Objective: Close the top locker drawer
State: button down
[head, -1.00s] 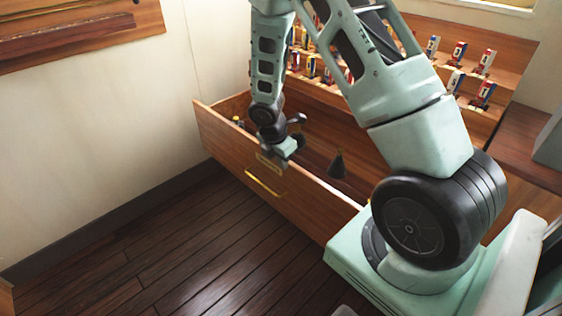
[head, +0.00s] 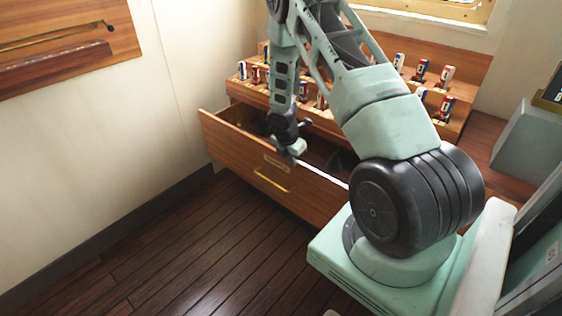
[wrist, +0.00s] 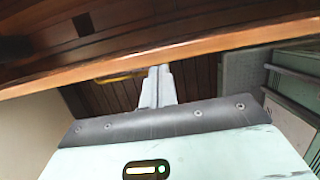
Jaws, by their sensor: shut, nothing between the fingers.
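The wooden drawer (head: 238,150) in the head view is partly open, with a brass handle (head: 271,181) and a small label plate on its front. A dark cone-like object shows dimly inside. My gripper (head: 290,158) is at the drawer's front panel, near its top edge and above the handle. In the wrist view my gripper's fingers (wrist: 158,72) are together and empty, close to the drawer's top edge (wrist: 160,52). The brass handle (wrist: 118,78) shows just left of them. Whether the fingers touch the panel is hard to tell.
A stepped wooden rack (head: 455,85) with several small coloured figures stands above the drawer. A pale wall (head: 160,100) is at the left. Dark plank floor (head: 190,260) lies clear in front. A grey box (head: 525,140) is at the right.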

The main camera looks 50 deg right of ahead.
jog(key=d+p, duration=0.5)
jog(key=d, duration=0.8)
jog(key=shift+w+d, duration=0.25)
jog(key=shift+d, duration=0.15)
